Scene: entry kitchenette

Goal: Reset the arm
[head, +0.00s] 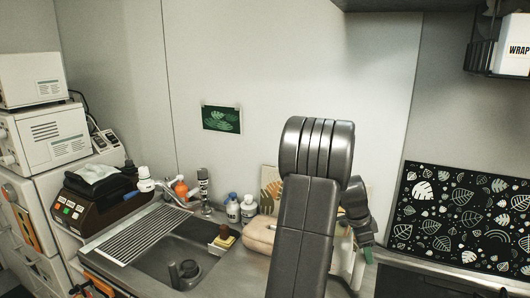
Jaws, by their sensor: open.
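My arm rises from the bottom of the head view, bends at a thick elbow and comes down behind its own link. My gripper (365,238) shows only in part, just right of that link, low over the back of the counter. It is open. Its fingers are small and partly hidden, and I see nothing held between them.
A sink (172,262) with a drying rack (138,232) lies left of my arm. Bottles (233,208) and a beige rounded object (261,235) stand near the arm. A leaf-patterned panel (465,220) is at right. A black wall rack (482,55) hangs upper right.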

